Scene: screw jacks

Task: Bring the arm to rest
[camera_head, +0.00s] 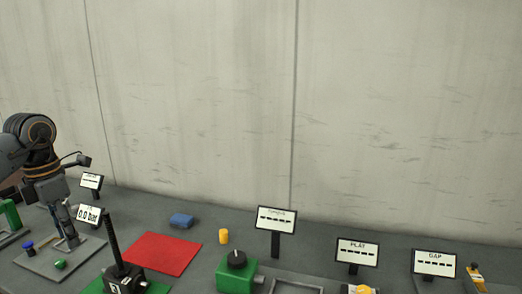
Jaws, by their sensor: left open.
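My left arm comes in from the left edge. Its gripper (67,238) points down, with its fingertips low over a grey plate (88,252) at the left of the bench. It is open, and I see nothing between its fingers. A blue knob (28,248) and a green button (59,265) are on the plate beside it. I cannot tell whether the fingertips touch the plate. My right gripper is not in view.
A concrete wall (200,100) closes the back.

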